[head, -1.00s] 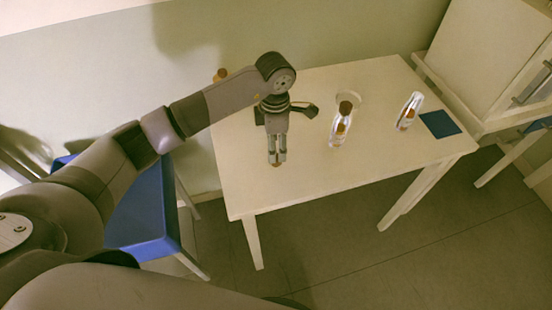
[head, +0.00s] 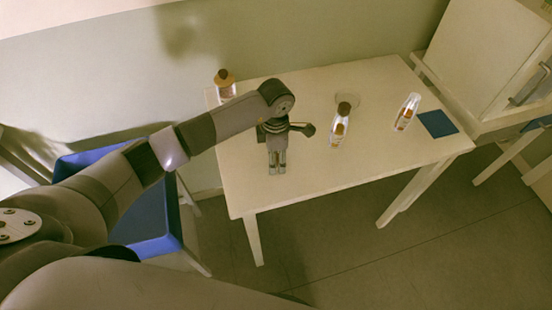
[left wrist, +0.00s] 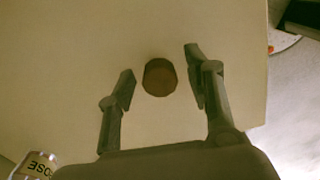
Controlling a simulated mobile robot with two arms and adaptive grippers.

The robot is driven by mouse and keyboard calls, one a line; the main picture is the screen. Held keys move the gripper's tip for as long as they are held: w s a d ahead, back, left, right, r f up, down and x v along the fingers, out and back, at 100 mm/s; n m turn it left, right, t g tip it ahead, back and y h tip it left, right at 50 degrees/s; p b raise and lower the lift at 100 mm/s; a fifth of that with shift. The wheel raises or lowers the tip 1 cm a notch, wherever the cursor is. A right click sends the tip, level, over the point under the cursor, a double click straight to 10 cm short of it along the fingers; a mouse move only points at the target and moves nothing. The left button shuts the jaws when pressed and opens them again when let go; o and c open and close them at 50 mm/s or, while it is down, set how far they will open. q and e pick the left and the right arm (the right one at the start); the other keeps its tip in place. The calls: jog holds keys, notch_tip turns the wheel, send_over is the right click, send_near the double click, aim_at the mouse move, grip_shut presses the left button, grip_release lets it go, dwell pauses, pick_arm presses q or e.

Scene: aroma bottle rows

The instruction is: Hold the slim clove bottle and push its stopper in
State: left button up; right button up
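My left gripper (head: 277,170) points down over the front left of the table. In the left wrist view its fingers (left wrist: 160,70) are apart, with a small round brown stopper (left wrist: 160,77) between them and a gap on each side. I cannot tell its height from this view. A clear bottle (head: 340,130) with a dark brown stopper (head: 344,108) stands mid-table, right of the gripper. Another clear bottle (head: 407,112), with no stopper visible, stands further right. Their labels are too small to read, so I cannot tell which is clove. My right gripper is out of view.
A labelled bottle (left wrist: 36,166) shows in the left wrist view. A blue mat (head: 438,123) lies at the right end. The table's (head: 300,190) front is clear.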

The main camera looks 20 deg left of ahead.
pick_arm(q)
jog(key=c, duration=0.7)
notch_tip(320, 180, up, 20)
jog(key=b, duration=0.3)
dwell(0.5)
